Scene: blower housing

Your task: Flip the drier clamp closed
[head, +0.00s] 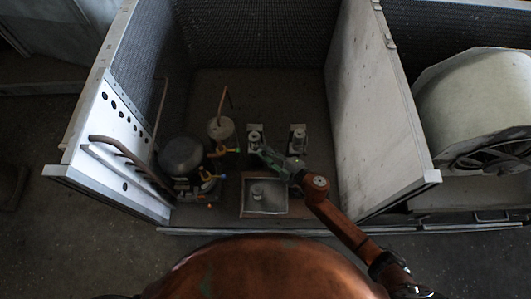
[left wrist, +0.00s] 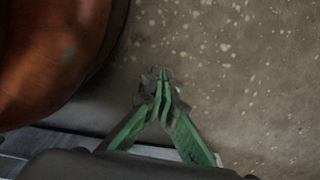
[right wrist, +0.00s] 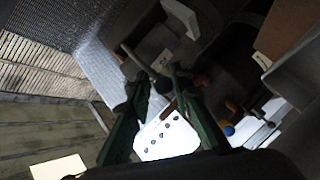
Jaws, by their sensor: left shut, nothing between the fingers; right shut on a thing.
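My right gripper (head: 262,154) reaches into the blower housing from the lower right, with its green fingers at the left one of two small upright grey fittings. This left fitting (head: 254,137) appears to carry the drier clamp; the clamp is small and dark, and its angle cannot be made out. In the right wrist view, the fingertips (right wrist: 156,80) are shut on a small part that they mostly hide. My left gripper (left wrist: 161,80) is shut and empty over bare floor in the left wrist view, and is not visible in the head view.
The right fitting (head: 298,138) stands close to my right gripper. A dark compressor (head: 182,156) with copper pipes is at the left. An open square box (head: 264,211) lies in front. The white partition (head: 372,100) rises at the right, beside a large blower drum (head: 478,105).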

